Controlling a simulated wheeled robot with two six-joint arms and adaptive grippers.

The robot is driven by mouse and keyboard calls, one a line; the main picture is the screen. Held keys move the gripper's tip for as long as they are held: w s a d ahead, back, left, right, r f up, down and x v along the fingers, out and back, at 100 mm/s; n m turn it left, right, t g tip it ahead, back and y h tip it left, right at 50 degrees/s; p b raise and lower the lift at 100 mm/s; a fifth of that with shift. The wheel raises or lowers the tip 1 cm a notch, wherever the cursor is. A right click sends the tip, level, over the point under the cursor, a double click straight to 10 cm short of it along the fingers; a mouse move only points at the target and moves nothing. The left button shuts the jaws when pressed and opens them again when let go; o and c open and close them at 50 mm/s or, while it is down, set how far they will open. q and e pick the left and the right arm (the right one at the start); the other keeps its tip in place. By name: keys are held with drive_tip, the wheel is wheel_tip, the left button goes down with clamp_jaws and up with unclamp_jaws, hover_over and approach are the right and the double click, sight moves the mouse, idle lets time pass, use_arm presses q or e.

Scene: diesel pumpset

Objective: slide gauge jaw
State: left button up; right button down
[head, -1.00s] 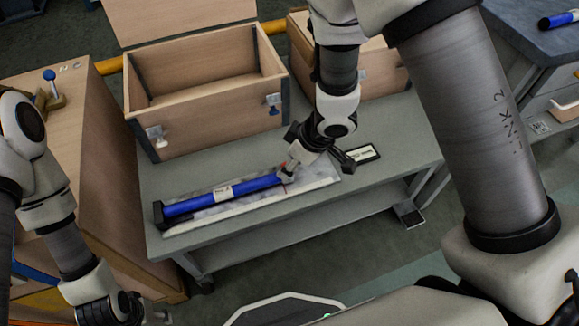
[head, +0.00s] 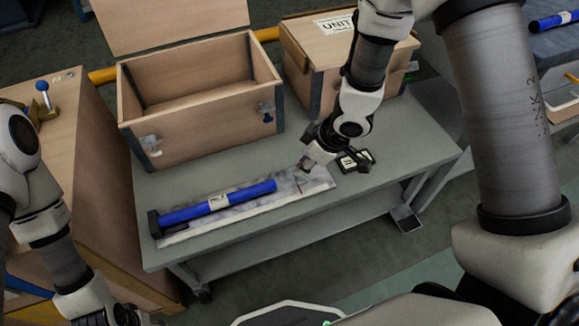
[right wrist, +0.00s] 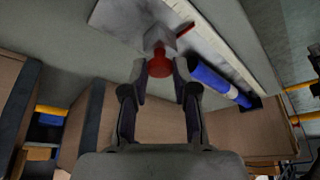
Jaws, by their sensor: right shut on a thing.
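A blue cylinder (head: 225,200) lies along a pale gauge board (head: 318,184) on the grey bench, with a black block at its left end. My right gripper (head: 304,164) is at the board's right end. In the right wrist view, my right gripper (right wrist: 160,75) is shut on a red knob (right wrist: 159,64) below a grey jaw block (right wrist: 160,37). The blue cylinder (right wrist: 215,82) is right of the fingers there, apart from the jaw. In the head view the jaw is mostly hidden by the gripper. My left arm is at lower left; its fingertips are unclear.
An open wooden box (head: 200,125) stands behind the board, with a closed wooden box (head: 310,65) right of it. The grey bench (head: 420,140) is bare farther right. A wooden cabinet (head: 90,190) stands left.

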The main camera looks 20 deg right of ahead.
drive_tip(key=shift+d, duration=1)
drive_tip(key=c, duration=0.9)
unclamp_jaws()
drive_tip(key=v, duration=0.7)
drive_tip(key=shift+d+r, duration=0.1)
drive_tip(key=shift+r, duration=0.05)
